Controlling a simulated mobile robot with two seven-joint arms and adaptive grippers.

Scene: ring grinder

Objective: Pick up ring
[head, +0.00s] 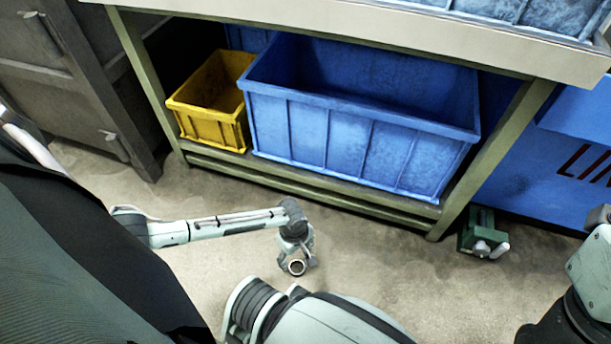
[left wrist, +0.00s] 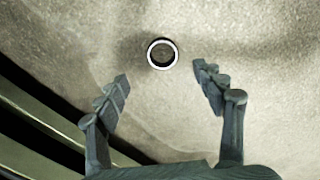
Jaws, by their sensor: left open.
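The ring (head: 297,273) is a small dark, hollow piece with a bright rim. It lies on the floor in front of the low shelf in the head view. In the left wrist view the ring (left wrist: 150,55) shows end-on, just beyond my fingertips and roughly centred between them. My left gripper (head: 298,255) points down at the ring in the head view and covers part of the space around it. In the left wrist view my left gripper (left wrist: 161,75) is open and empty, with its fingers spread wide. My right gripper does not show.
A workbench (head: 390,213) has a lower shelf holding a large blue crate (head: 355,145) and a yellow bin (head: 210,130). A green device (head: 472,238) stands on the floor by the right leg. A grey cabinet (head: 75,90) is at left. The floor around the ring is clear.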

